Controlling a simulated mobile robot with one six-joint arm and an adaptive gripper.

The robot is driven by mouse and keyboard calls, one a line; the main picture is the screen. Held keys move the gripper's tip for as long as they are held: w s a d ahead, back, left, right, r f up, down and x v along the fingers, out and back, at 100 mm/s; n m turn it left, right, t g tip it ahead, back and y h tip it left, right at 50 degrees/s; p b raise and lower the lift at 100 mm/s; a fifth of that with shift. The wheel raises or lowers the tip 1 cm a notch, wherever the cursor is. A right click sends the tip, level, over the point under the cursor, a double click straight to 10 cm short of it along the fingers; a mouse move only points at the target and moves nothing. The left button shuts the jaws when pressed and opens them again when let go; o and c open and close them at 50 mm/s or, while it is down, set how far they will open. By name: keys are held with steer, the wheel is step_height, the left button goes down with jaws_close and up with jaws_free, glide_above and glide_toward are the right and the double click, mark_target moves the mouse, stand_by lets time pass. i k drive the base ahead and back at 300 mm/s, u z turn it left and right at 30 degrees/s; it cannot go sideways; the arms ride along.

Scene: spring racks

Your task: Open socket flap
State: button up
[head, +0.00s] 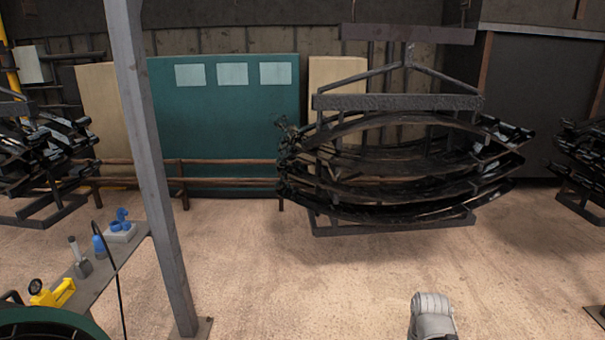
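A small pale grey socket box (121,235) with blue fittings (121,222) sits at the far end of the narrow grey shelf on the left. One blue piece (122,213) stands up from the box. The parts are too small to tell which is the flap, or whether it is open or shut. A blue plug-like piece (99,246) with a black cable (118,290) is beside the box, nearer to me. My gripper's fingers are not in view.
A grey post (150,150) stands just right of the shelf (118,255). A grey-handled tool (80,262) and a yellow device (53,292) are on the shelf. A rack of dark leaf springs (395,103) stands behind on the right. The middle floor is clear.

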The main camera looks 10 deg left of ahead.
mark_target(121, 213)
steer(key=z, duration=0.05)
steer(key=i, duration=2.75)
steer(key=u, duration=2.25)
